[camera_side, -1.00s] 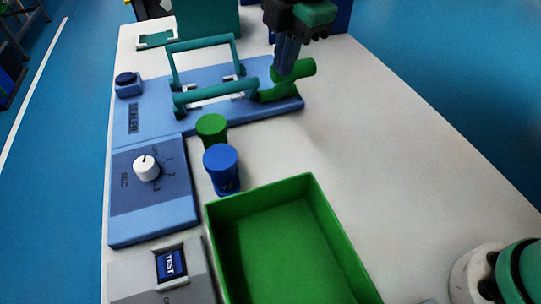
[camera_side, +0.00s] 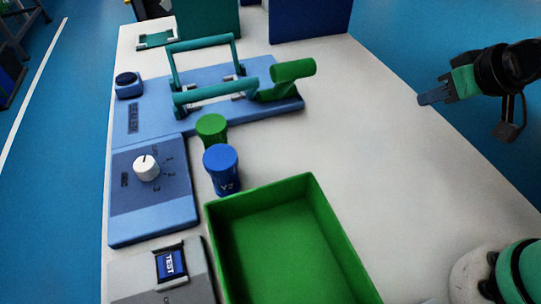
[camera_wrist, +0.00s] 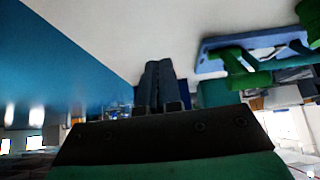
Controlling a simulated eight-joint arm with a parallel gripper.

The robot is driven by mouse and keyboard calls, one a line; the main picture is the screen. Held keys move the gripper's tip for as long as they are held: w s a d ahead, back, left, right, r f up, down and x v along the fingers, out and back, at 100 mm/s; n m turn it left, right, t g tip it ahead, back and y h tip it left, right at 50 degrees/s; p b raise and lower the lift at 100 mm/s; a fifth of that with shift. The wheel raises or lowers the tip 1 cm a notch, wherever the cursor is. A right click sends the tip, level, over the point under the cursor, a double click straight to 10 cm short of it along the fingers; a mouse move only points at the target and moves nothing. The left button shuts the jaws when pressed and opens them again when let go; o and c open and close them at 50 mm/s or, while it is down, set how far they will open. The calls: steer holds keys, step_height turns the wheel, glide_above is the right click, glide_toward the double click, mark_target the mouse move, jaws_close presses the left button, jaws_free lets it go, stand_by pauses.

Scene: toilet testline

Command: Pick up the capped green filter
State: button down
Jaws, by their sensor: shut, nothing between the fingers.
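The capped green filter (camera_side: 211,128) stands upright on the white table in the side view, at the front edge of the blue sealer (camera_side: 150,115). A blue-capped filter (camera_side: 220,170) stands just in front of it and hides its lower part. My gripper (camera_side: 422,98) is shut and empty, out at the right side of the table and well apart from both filters. In the wrist view its fingers (camera_wrist: 160,82) lie together with nothing between them. I cannot clearly make out the green filter in the wrist view.
The sealer carries a green lever (camera_side: 292,70) and teal handle bars (camera_side: 212,92). A green open bin (camera_side: 325,225) stands at the front, beside a dial box (camera_side: 185,205) and a test unit (camera_side: 200,285). The table's right half is bare.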

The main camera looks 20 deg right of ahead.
steer(key=c, duration=1.5)
jaws_free()
steer(key=o, duration=1.1)
steer(key=shift+r, duration=0.1)
